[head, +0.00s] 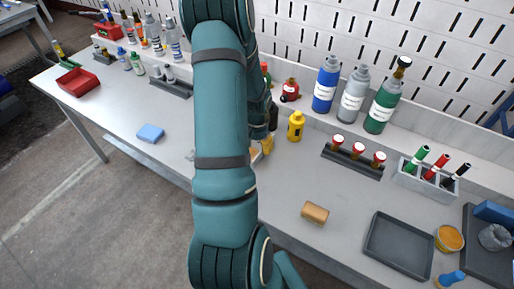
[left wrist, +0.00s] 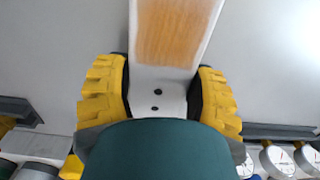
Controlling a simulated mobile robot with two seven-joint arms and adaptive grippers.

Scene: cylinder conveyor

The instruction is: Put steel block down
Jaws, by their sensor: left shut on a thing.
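The steel block (left wrist: 160,95) shows in the left wrist view as a pale grey bar with two dark holes and an orange-brown patch (left wrist: 172,35) on its face. It sits between the yellow fingers of my left gripper (left wrist: 158,92), which is shut on it. The block extends out of the top of that view, so its far end is hidden. In the head view my left arm covers most of the gripper and the block. I cannot tell whether the block touches the table. My right gripper is in neither view.
The grey table (head: 285,175) has a tan sponge-like block (head: 315,212), a dark tray (head: 400,245), a yellow bottle (head: 296,126), a dark rack (head: 352,157) and a marker holder (head: 430,180). Bottles line the back shelf.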

